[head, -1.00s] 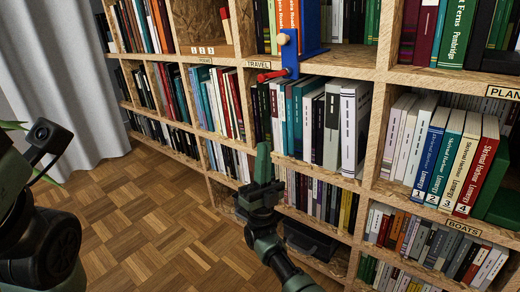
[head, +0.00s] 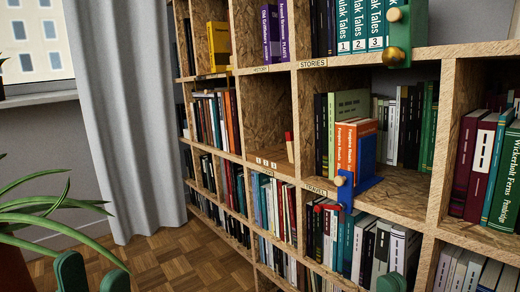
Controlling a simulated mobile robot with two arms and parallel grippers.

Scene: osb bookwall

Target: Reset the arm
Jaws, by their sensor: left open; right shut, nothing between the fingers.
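My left gripper (head: 93,276) shows at the bottom left edge as two green fingertips standing apart, open and empty. My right gripper (head: 391,283) shows only as a green tip at the bottom edge, right of centre, in front of the lower book row. It is shut with nothing seen in it. The rest of both arms is out of view.
The wooden bookwall (head: 300,122) fills the middle and right. A blue bookend (head: 347,193) stands beside orange books (head: 357,145) at a shelf's front edge. A potted plant (head: 50,215) spreads at left near a grey curtain (head: 130,120). Parquet floor (head: 180,265) is clear.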

